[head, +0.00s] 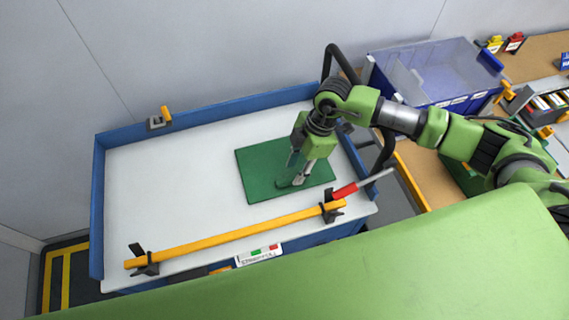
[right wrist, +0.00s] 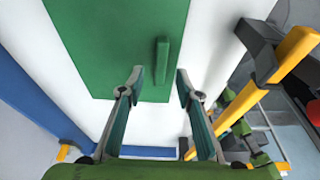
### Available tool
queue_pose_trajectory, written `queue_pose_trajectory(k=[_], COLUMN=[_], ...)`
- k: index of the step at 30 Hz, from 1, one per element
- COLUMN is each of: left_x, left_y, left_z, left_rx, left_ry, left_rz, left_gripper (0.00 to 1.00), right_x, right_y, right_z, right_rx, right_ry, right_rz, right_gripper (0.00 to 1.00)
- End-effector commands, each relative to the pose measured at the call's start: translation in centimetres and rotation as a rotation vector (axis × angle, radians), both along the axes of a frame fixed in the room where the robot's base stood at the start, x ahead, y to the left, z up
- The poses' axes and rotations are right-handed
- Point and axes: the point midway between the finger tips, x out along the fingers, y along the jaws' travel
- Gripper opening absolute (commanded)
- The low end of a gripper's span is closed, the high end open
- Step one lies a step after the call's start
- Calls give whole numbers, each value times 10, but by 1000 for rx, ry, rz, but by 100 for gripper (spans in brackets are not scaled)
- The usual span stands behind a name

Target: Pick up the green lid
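The green lid (head: 258,165) is a flat rectangular plate lying on the white work surface, and it also fills the upper middle of the right wrist view (right wrist: 110,40). A raised green handle bar (right wrist: 162,58) stands on it. My right gripper (head: 292,182) points down over the lid's front right part. In the right wrist view my right gripper (right wrist: 160,78) is open, its two fingertips apart on either side of the handle's near end. Nothing is held; the exact height of the fingertips above the lid is hard to tell. My left gripper is not in view.
The white surface (head: 160,190) has a raised blue edge (head: 98,210). A yellow bar clamp (head: 235,235) runs along the front, with a red handle (head: 345,191) at its right end. A blue bin (head: 440,70) stands at the back right. The surface left of the lid is clear.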

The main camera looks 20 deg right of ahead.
Motion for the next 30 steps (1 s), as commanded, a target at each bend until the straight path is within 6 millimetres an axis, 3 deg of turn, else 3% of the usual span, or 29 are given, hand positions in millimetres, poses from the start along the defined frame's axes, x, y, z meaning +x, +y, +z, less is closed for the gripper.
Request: queue_pose_trajectory(k=[4, 9, 26, 30], left_x=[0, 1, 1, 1], left_y=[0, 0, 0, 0], left_z=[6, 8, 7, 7], left_rx=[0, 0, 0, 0], left_ry=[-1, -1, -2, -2], left_rz=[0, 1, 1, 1], left_gripper=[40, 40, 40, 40], right_x=[-2, -1, -1, -1], right_y=[7, 11, 11, 11], right_z=[-23, -37, -41, -41], right_rx=[0, 0, 0, 0], right_ry=[4, 1, 1, 0], right_rz=[-1, 0, -1, 0], right_gripper=[32, 32, 32, 1])
